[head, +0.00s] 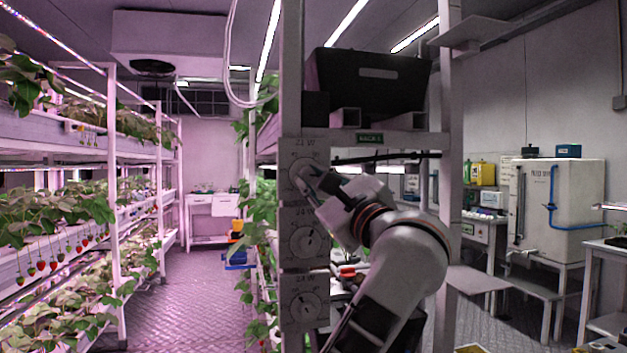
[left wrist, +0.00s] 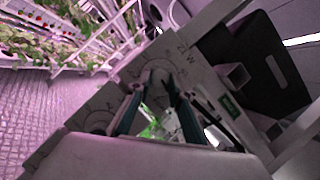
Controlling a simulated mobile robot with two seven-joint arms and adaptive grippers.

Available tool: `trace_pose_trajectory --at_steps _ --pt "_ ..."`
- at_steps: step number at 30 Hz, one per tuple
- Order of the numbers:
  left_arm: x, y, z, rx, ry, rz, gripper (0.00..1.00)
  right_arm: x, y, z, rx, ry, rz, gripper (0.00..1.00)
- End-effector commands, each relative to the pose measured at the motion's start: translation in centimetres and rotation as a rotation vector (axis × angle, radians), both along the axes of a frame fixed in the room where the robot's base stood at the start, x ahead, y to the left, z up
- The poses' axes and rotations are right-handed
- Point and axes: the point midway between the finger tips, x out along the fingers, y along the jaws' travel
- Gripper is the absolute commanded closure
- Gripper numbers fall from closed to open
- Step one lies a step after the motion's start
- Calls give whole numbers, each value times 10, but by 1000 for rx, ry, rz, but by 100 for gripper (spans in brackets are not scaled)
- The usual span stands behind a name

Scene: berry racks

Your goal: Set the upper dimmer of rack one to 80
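The upper dimmer (head: 299,163) is a round dial on a pale panel on the rack post, with a "21 W" label above it. My left gripper (head: 308,178) is at this dial and covers much of its knob and scale. In the left wrist view the upper dimmer (left wrist: 158,69) lies straight ahead, with the two dark fingers of my left gripper (left wrist: 159,86) on either side of its knob. The fingers are apart; I cannot tell whether they touch the knob. The dial's setting is not readable. My right gripper is not in view.
A middle dimmer (head: 308,240) and a lower dimmer (head: 305,309) sit below on the same post. A green rack sign (head: 369,138) is on the crossbeam, under a black box (head: 372,82).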

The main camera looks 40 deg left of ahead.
Motion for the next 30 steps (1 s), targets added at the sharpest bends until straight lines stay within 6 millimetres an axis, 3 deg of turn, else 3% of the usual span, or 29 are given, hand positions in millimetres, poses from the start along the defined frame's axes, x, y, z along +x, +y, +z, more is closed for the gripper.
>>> trace_pose_trajectory --at_steps 7,18,27,28,29,30 --pt "1 -1 -1 -21 -20 -3 100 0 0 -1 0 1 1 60" --pt "2 -2 1 -181 -208 -1 100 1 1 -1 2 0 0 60" --pt "1 -2 2 -183 -214 0 100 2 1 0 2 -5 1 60" --pt "1 -2 2 -183 -214 0 72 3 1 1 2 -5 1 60" --pt "1 -2 2 -183 -214 0 64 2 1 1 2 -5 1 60" --pt "1 -2 2 -183 -214 0 63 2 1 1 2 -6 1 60"
